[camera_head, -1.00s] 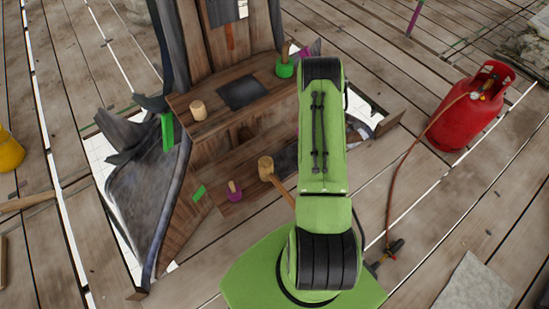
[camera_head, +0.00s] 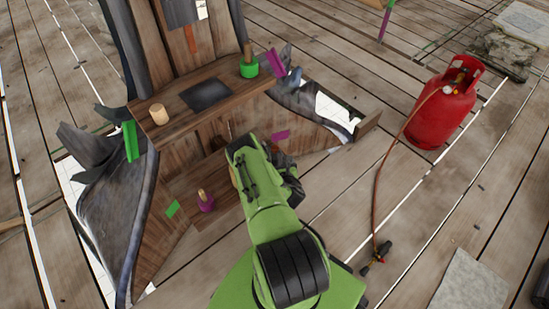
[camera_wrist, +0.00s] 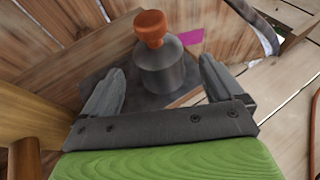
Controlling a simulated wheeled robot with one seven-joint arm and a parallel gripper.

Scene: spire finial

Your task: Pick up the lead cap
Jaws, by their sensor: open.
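A grey cylinder with an orange-brown knob on top (camera_wrist: 160,72), which looks like the lead cap, stands on a dark flat patch (camera_wrist: 92,80) in the wrist view. My gripper (camera_wrist: 162,77) is open, with one finger on each side of the cylinder and visible gaps between. The fingers are not closed on it, and its lower part is near the gripper's dark palm bar. In the head view my green arm reaches over the lower shelf and hides the cylinder.
A wooden structure with an upper shelf (camera_head: 178,127) bears a dark square (camera_head: 207,95), a wooden peg (camera_head: 159,114) and a green-based tool (camera_head: 249,68). A purple-based tool (camera_head: 205,203) sits lower. A red gas bottle (camera_head: 442,108) with a hose stands right. A large wooden piece (camera_wrist: 30,100) is close at left.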

